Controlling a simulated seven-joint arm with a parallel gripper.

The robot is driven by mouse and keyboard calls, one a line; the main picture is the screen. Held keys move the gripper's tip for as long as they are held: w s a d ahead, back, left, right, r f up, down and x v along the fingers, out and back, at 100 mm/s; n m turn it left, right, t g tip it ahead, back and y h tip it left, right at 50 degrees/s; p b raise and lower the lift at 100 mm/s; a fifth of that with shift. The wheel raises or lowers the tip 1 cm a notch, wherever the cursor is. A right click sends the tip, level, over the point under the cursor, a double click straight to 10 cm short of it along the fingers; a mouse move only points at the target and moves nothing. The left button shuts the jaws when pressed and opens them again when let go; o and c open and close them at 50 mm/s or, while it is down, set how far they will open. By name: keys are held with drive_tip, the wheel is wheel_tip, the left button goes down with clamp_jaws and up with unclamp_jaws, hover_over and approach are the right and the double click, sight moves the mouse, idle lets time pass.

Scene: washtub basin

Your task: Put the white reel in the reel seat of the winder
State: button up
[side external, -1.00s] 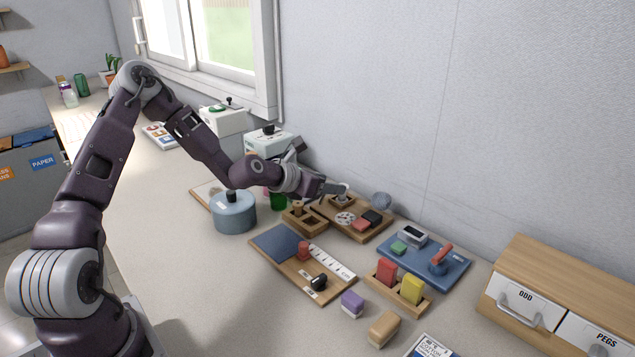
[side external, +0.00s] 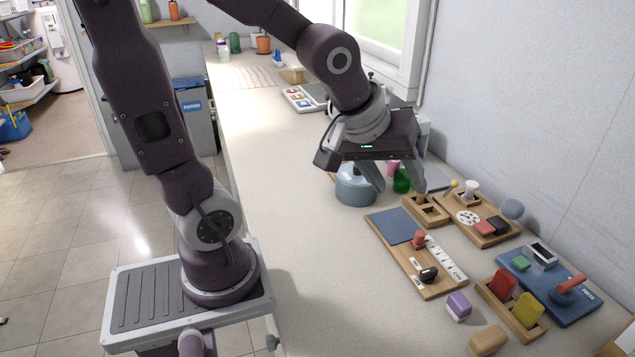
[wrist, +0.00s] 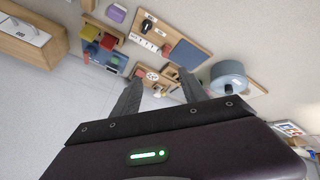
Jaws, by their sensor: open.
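A small white spool-shaped piece (side external: 471,189), which looks like the white reel, stands upright at the back of a wooden tray (side external: 494,238). In the wrist view a small white shape (wrist: 157,92) near the fingers may be the same piece. My gripper (side external: 397,189) is open, empty and pointing down above the counter, left of the spool and near the blue-grey round pot. In the wrist view its fingers (wrist: 160,80) are spread apart.
The blue-grey pot (side external: 355,190) and a green cup (side external: 402,184) stand near my gripper. A board with a ruler (side external: 443,259), a blue board with a red handle (side external: 555,290), and a holder with red and yellow blocks (side external: 512,314) lie nearer. The counter's left side is clear.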

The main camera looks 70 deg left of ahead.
drive_tip(key=s+d+r+m+h, duration=0.1)
drive_tip(key=s+r+m, duration=0.2)
drive_tip(key=s+m, duration=0.5)
drive_tip(key=s, duration=0.6)
drive_tip(key=shift+d+r+m+g, duration=0.15)
drive_tip(key=shift+d+m+g, duration=0.25)
